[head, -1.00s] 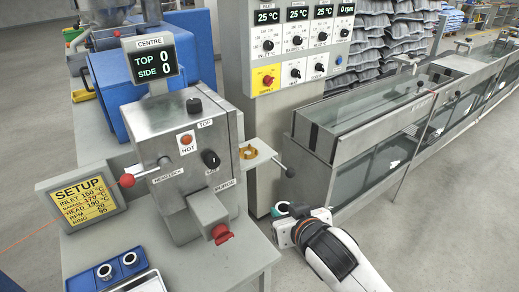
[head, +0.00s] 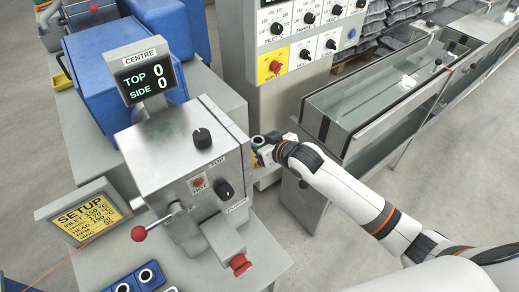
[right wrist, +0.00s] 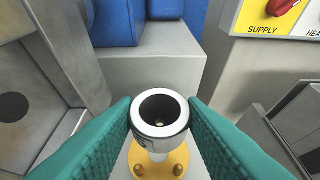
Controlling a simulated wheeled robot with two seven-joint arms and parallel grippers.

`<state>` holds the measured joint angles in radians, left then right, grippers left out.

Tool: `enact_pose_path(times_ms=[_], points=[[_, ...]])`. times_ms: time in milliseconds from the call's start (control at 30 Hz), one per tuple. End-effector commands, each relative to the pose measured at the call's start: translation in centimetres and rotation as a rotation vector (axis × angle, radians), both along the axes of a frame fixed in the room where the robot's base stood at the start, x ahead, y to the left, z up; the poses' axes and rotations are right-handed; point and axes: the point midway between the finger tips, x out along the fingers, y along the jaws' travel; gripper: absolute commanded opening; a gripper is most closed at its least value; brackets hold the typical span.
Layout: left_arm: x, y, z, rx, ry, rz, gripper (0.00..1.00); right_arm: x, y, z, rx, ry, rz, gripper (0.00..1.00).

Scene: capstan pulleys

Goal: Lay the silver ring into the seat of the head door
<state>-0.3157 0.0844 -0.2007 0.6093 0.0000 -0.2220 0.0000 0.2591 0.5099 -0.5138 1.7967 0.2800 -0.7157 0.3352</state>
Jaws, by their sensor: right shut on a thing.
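My right gripper (head: 263,150) is shut on the silver ring (right wrist: 160,112), which sits between its green fingers in the right wrist view. In the head view the ring (head: 257,141) shows as a small pale round by the right side of the head. The ring is upright, its hole facing up. The yellow seat (right wrist: 160,165) with small studs lies below it in the right wrist view, on the open head door. A pale cylindrical part shows between ring and seat; I cannot tell whether they touch. The gripper hides most of the door in the head view. My left gripper is out of view.
The steel head block (head: 190,150) stands close left of the gripper. A red-knobbed lever (head: 139,233) and a blue tray with rings (head: 137,280) are at the front. The control panel (head: 300,40) and water trough (head: 385,105) stand behind and right.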

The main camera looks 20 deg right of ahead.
Motion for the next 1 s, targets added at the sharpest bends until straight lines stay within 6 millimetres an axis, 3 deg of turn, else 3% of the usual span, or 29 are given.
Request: enact_pose_path(times_ms=[300,1000], points=[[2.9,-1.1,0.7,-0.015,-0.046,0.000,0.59,0.0,0.1,-3.7,0.002,0.000,0.000,0.09],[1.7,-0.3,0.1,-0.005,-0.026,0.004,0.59,0.0,0.1,-5.3,0.001,-0.003,0.001,0.09]])
